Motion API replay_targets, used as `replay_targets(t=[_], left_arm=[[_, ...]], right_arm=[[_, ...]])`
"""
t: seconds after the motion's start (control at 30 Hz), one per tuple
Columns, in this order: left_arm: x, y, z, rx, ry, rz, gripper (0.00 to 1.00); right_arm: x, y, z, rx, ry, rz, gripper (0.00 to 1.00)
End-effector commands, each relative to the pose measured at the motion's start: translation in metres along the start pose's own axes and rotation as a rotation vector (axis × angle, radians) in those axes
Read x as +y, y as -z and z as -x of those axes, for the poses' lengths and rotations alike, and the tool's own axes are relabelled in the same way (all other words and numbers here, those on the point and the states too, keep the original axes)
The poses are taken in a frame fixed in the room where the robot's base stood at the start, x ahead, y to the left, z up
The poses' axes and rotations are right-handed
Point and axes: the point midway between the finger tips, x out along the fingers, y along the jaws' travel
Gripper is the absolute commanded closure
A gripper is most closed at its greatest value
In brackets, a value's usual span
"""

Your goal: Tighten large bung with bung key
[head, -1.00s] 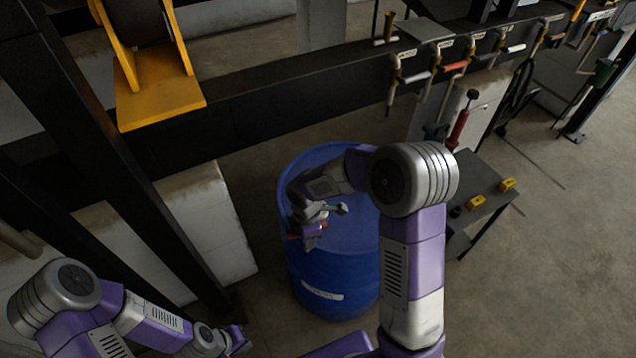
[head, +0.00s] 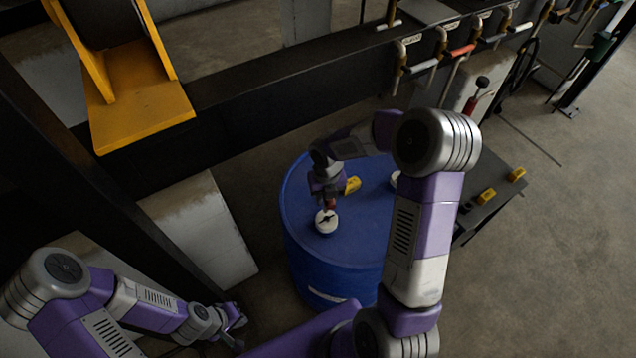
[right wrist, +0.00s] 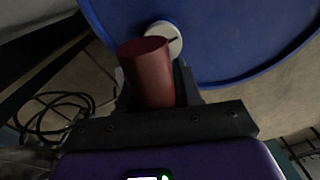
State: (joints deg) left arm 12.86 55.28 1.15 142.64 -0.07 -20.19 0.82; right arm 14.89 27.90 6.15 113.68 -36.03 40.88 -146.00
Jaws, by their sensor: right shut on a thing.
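A blue drum (head: 340,262) stands upright below my right arm. A white round bung (head: 326,222) with a dark mark across it is on the near left of its top. My right gripper (head: 329,203) is over this bung, fingers down, shut on a red cylindrical handle (right wrist: 148,75), which I take as the bung key. In the right wrist view the white bung (right wrist: 166,36) shows just beyond the handle. Whether the key's lower end sits in the bung is hidden. My left gripper (head: 236,326) is empty and open, low left of the drum.
A yellow object (head: 353,185) and another white round piece (head: 395,179), partly hidden by my arm, are on the drum top. A dark side table (head: 487,213) with yellow blocks stands right. Black beam and pipe valves run behind.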

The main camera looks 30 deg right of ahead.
Motion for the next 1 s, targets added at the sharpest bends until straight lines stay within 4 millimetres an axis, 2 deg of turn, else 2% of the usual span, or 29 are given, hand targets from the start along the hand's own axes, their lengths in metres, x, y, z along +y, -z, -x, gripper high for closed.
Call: replay_targets(t=[0.53,1.0], left_arm=[[0.002,-0.001,0.006,-0.001,0.0,0.001,1.0],[-0.004,0.0,-0.009,-0.001,0.0,0.001,1.0]], right_arm=[[0.0,-0.001,0.002,0.002,-0.001,0.001,1.0],[0.0,-0.001,-0.025,0.0,0.0,0.001,1.0]])
